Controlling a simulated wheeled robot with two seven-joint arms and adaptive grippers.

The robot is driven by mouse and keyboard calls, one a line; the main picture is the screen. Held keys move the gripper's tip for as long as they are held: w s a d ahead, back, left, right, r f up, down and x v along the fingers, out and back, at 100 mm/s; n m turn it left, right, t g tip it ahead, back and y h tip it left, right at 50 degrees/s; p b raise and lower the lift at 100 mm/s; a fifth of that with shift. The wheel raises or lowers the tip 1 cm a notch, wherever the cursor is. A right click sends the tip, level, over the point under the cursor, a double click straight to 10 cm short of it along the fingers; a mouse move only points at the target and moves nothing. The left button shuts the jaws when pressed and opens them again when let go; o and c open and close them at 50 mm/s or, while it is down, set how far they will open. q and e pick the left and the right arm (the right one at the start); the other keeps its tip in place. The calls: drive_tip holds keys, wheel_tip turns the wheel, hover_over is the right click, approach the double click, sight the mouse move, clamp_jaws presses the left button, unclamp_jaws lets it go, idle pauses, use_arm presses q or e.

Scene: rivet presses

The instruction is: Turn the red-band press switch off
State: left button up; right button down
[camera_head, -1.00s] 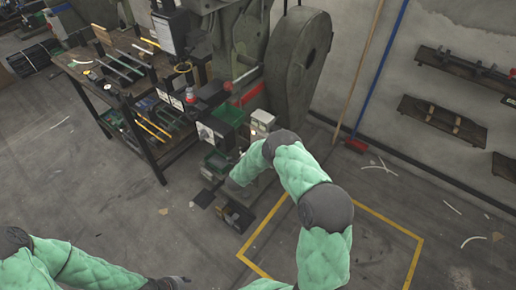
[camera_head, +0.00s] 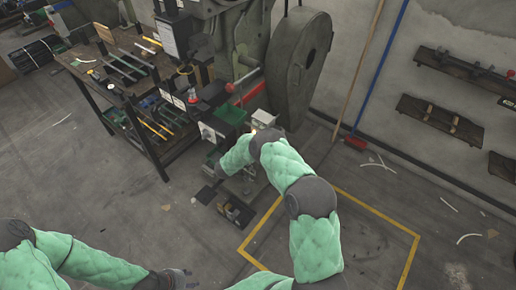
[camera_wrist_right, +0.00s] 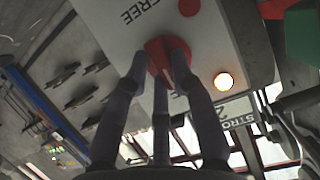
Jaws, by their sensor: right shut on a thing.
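The press (camera_head: 240,40) with a red band (camera_head: 250,92) stands at the top middle of the head view. A pale control box (camera_head: 212,132) sits low on its front. In the right wrist view, a red switch knob (camera_wrist_right: 172,48) sits on a white panel (camera_wrist_right: 115,15) marked FREE. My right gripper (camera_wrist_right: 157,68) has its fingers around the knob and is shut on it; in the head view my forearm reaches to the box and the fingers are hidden. My left gripper (camera_head: 178,278) is low at the bottom edge, away from the press; its fingers are too small to judge.
A lit lamp (camera_wrist_right: 223,81) is on the panel beside the knob. A workbench (camera_head: 125,85) with tools stands left of the press. A yellow floor outline (camera_head: 375,210) encloses clear floor at right.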

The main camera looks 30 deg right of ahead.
idle(0.5)
drive_tip(key=c, duration=1)
unclamp_jaws()
drive_tip(key=shift+c, duration=0.2)
drive_tip(key=shift+a, duration=0.1)
drive_tip(key=v, duration=1.1)
drive_tip(key=shift+a+r, duration=0.15)
drive_tip(key=shift+a, duration=0.2)
drive_tip(key=shift+s, duration=0.1)
